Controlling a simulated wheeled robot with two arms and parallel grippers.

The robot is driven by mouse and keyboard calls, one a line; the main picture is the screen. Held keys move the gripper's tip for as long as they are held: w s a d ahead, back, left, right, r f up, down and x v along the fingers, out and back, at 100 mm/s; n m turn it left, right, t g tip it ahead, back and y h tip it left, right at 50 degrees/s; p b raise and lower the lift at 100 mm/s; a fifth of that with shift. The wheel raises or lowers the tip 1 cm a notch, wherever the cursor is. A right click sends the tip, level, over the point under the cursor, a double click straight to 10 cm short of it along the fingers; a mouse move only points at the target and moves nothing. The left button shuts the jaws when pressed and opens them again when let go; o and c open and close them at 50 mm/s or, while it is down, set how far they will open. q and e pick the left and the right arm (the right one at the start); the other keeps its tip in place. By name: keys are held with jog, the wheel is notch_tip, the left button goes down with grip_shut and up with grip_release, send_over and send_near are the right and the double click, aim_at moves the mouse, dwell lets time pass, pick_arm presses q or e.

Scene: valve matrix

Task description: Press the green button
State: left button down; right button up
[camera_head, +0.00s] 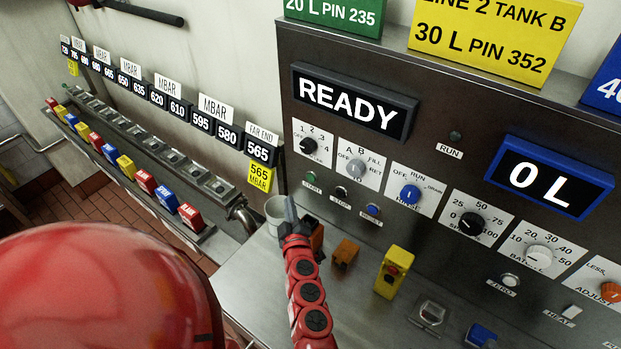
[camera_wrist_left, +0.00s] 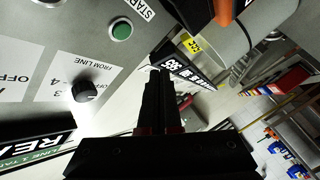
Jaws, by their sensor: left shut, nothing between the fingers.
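The green button (camera_head: 311,177) sits on the grey control panel (camera_head: 300,90), above the label START and below the first selector dial. It also shows in the left wrist view as a round green cap in a light ring (camera_wrist_left: 122,30). My left gripper (camera_head: 290,205) is shut and empty, with its dark fingers pointing up, just left of and below the button in the head view. In the wrist view its fingertips (camera_wrist_left: 160,75) lie below and right of the button, apart from it. My right gripper is not in view.
Black STOP (camera_head: 341,192) and blue RESET (camera_head: 373,210) buttons sit right of the green one. A display reading READY (camera_head: 352,102) is above. An orange block (camera_head: 345,253), a yellow box with a red button (camera_head: 393,272) and a white cup (camera_head: 277,211) stand on the ledge.

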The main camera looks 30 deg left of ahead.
aim_at(307, 178)
pick_arm(q)
jog(key=w, duration=0.7)
jog(key=shift+d, duration=0.25)
jog(key=shift+w, duration=0.1)
dwell(1.7)
jog(key=shift+w, duration=0.25)
jog(key=shift+w, duration=0.45)
dwell(0.6)
dwell(0.4)
jog(key=shift+s, duration=0.85)
jog(key=shift+s, duration=0.1)
jog(key=s, duration=0.4)
jog(key=shift+s+a, duration=0.2)
jog(key=shift+s, duration=0.2)
